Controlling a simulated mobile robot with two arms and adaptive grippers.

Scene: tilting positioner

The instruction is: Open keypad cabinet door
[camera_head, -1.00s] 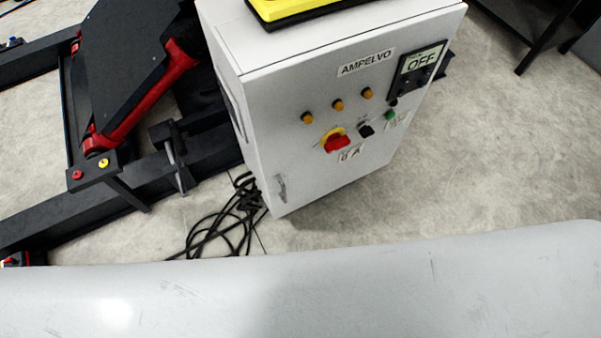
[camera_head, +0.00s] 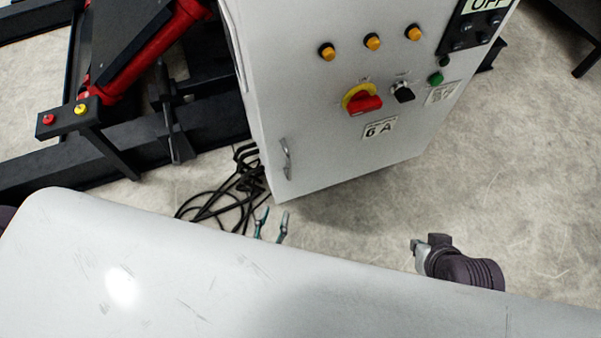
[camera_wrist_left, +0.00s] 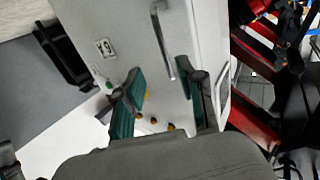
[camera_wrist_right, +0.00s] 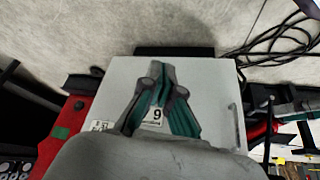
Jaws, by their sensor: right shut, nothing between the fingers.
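The light grey cabinet (camera_head: 330,150) has a metal handle (camera_head: 286,158) low on the left side of its front. My left gripper (camera_head: 272,224) is open, below the handle and apart from it in the head view. In the left wrist view, the handle (camera_wrist_left: 163,42) runs down between the spread fingertips of the left gripper (camera_wrist_left: 160,68), with nothing gripped. My right gripper (camera_head: 422,246) is to the right of the cabinet's lower edge. In the right wrist view, the right gripper (camera_wrist_right: 162,78) is shut and empty in front of the cabinet; its handle (camera_wrist_right: 236,124) is at right.
The front carries a red-yellow rotary switch (camera_head: 362,100), a black knob (camera_head: 403,92), a green button (camera_head: 436,78) and orange lamps (camera_head: 372,42). Black cables (camera_head: 222,195) lie left of the cabinet. A black-and-red positioner frame (camera_head: 120,100) stands left.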

